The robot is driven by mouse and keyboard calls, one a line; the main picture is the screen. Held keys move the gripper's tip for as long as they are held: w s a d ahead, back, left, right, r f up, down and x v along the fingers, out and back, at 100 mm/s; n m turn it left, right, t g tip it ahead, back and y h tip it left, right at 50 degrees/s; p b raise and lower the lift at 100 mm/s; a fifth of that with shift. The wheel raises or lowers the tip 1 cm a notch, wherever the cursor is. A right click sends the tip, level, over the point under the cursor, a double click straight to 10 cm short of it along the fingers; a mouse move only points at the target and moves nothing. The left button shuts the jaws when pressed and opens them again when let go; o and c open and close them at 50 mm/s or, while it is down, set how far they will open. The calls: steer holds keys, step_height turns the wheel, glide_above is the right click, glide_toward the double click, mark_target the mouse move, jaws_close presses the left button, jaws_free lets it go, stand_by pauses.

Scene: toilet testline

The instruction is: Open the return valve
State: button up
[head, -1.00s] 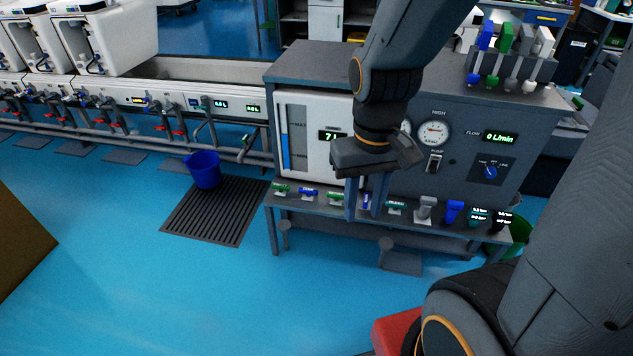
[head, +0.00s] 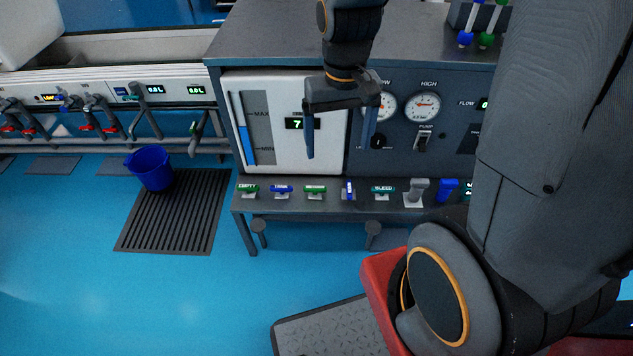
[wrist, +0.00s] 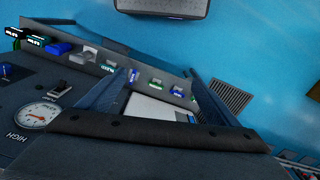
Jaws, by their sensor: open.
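A row of small valve handles sits on the front shelf of the grey console. From the left come a green one marked EMPTY (head: 248,190), a blue one (head: 282,190), a green one (head: 315,191), an upright blue one (head: 349,190) and a teal one marked BLEED (head: 383,190). I cannot read which is the return valve. The upright blue handle also shows between the fingers in the wrist view (wrist: 133,75). My gripper (head: 340,145) is open and empty, fingers pointing down, in front of the console and above the shelf in the picture. I see no contact with a handle.
The console's white level panel (head: 275,120) and gauges (head: 422,107) stand behind my gripper. A grey handle (head: 416,190) and a blue one (head: 447,187) stand farther right. A blue bucket (head: 150,168) stands by a floor grate (head: 178,215) at the left.

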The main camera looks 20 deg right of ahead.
steer(key=w+f+m+b, duration=0.1)
steer(key=w+f+b, duration=0.2)
steer(key=w+f, duration=1.05)
steer(key=m+b, duration=0.2)
steer(key=b, duration=0.1)
glide_above(315, 187)
step_height(315, 187, down, 16)
steer(key=shift+f, duration=4.2)
steer(key=c, duration=1.1)
steer(key=shift+o, duration=0.2)
